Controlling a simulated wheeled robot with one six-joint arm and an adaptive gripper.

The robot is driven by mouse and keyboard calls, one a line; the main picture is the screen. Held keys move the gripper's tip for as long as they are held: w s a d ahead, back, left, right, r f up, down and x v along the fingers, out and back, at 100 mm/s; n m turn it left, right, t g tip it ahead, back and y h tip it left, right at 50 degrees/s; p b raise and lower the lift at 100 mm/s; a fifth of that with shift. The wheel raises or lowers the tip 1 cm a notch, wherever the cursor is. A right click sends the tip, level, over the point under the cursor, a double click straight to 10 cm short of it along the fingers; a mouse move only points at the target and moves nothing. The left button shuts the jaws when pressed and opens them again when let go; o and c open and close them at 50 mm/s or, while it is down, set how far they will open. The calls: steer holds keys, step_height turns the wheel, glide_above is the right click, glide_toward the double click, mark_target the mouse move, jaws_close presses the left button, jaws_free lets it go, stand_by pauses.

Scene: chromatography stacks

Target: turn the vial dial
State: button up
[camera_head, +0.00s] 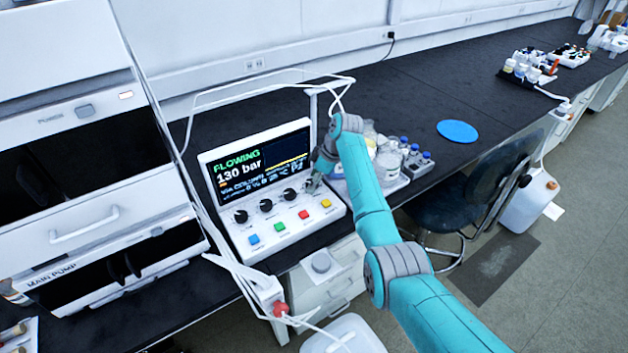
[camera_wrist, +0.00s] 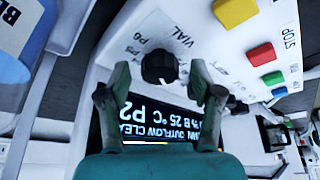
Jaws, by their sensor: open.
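The vial dial (camera_wrist: 158,67) is a small black knob on the white control panel (camera_wrist: 215,60), with "VIAL" printed beside it and several P-labels around it. In the wrist view my gripper (camera_wrist: 159,72) is open, its two dark fingers on either side of the dial with gaps showing. I cannot tell whether the fingertips reach down to its height. In the head view my gripper (camera_head: 317,180) is over the right end of the knob row and mostly hides this dial. The console's screen (camera_head: 258,162) reads "FLOWING" and "130 bar".
Other black knobs (camera_head: 265,205) stand left of my gripper. Below them are blue, green, red (camera_head: 303,214) and yellow buttons. Bottles and jars (camera_head: 388,165) stand close to the right of the console. White tubing (camera_head: 255,86) arches behind it. The bench beyond is mostly clear.

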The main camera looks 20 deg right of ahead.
steer(key=shift+c, duration=0.2)
steer(key=c, duration=1.1)
steer(key=m+t, duration=0.1)
steer(key=m, duration=0.2)
steer(key=shift+s+h, duration=0.1)
steer(key=shift+h, duration=0.2)
steer(key=shift+s+a+m+t+h, duration=0.1)
steer(key=shift+m+t+h, duration=0.25)
steer(key=shift+m, duration=0.8)
steer(key=shift+a+m+t+h, duration=0.1)
steer(key=shift+m+t+h, duration=0.2)
steer(key=shift+m, duration=0.85)
steer(key=o, duration=1.1)
